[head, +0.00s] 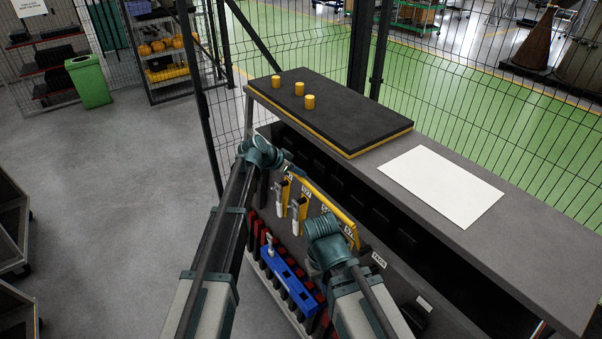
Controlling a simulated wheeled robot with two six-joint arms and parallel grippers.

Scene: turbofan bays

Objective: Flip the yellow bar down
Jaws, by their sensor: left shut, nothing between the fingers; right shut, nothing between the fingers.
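The yellow bar (326,199) runs slantwise along the upper part of the panel front, under the bench top, with a bent end at its lower right. My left gripper (288,166) is at the bar's upper left end, shut and empty; its fingertips are small, and I cannot tell whether they touch the bar. My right gripper (318,222) is near the bar's lower right part, shut and empty; its wrist hides most of it and part of the panel, so contact cannot be told.
Below the bar are white-and-yellow handles (298,211) and a blue bar (284,275) across red switches. The bench top above carries a black pad (340,108) with yellow cylinders (309,102) and a white sheet (440,186).

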